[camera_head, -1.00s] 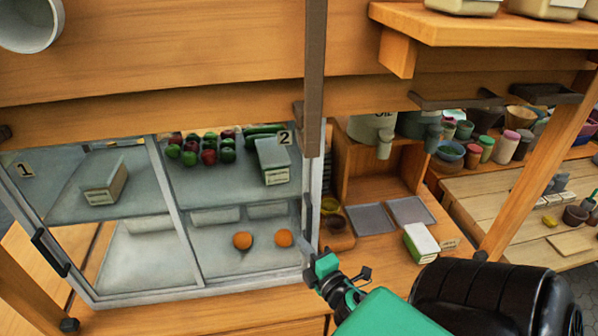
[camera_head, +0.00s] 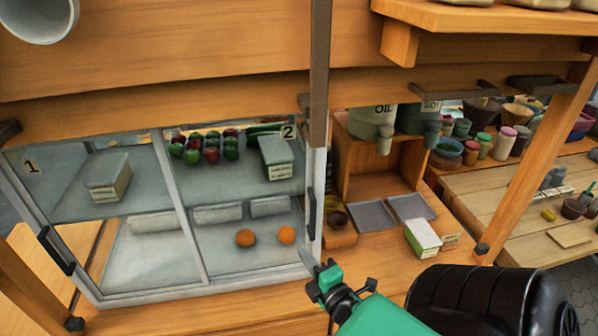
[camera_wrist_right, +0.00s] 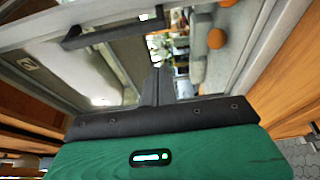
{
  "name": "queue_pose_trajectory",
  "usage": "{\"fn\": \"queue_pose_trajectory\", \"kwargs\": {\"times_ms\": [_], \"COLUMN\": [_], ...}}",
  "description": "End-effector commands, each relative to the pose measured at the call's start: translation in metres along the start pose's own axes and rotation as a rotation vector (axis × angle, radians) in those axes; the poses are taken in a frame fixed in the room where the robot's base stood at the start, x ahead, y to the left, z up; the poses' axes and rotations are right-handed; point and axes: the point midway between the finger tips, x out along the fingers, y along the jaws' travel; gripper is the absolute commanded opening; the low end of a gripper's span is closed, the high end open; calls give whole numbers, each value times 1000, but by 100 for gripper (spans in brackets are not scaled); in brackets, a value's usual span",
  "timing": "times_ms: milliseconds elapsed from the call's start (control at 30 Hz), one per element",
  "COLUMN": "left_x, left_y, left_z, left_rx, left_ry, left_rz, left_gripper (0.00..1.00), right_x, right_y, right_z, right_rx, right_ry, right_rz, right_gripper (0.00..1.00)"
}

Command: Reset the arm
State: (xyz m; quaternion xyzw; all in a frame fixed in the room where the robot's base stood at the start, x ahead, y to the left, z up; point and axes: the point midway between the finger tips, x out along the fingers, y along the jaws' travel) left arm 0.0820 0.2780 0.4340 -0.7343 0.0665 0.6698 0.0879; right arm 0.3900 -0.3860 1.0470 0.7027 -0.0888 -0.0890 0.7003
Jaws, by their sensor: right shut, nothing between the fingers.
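My right arm comes in from the bottom of the head view. Its green and black gripper (camera_head: 310,262) is at the lower right corner of the glass display case (camera_head: 190,262), close to the frame and its dark handle. In the right wrist view the fingers (camera_wrist_right: 158,82) are together and hold nothing, pointing toward the case. Whether they touch the frame I cannot tell. My left gripper is in neither view.
The case, with sliding doors, holds two oranges (camera_head: 265,237), several vegetables (camera_head: 208,150) and boxes (camera_head: 277,158). To the right are two grey trays (camera_head: 392,211), a green and white box (camera_head: 422,238) and an oil dispenser (camera_head: 376,124). A wooden post (camera_head: 540,155) stands farther right.

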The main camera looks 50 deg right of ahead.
Motion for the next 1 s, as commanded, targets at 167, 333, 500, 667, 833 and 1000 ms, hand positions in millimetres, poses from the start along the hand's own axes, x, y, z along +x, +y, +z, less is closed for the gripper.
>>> {"fn": "queue_pose_trajectory", "kwargs": {"times_ms": [167, 333, 500, 667, 833, 1000], "left_x": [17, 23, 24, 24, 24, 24], "left_y": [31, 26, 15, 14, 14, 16], "left_z": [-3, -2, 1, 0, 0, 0], "left_rx": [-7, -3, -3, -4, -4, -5], "left_ry": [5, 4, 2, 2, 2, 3], "left_rz": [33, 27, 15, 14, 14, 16], "left_gripper": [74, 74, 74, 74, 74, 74], "right_x": [-28, -43, -48, -48, -45, -38], "right_y": [-4, -2, 0, 1, -24, -119], "right_z": [-1, -1, -1, -1, -2, -9], "right_rx": [3, 3, 2, 2, 41, 199], "right_ry": [-1, 0, 1, 1, 0, -13], "right_rz": [-2, -1, 1, 1, -38, -196], "right_gripper": [0, 0, 0, 0, 0, 0]}}
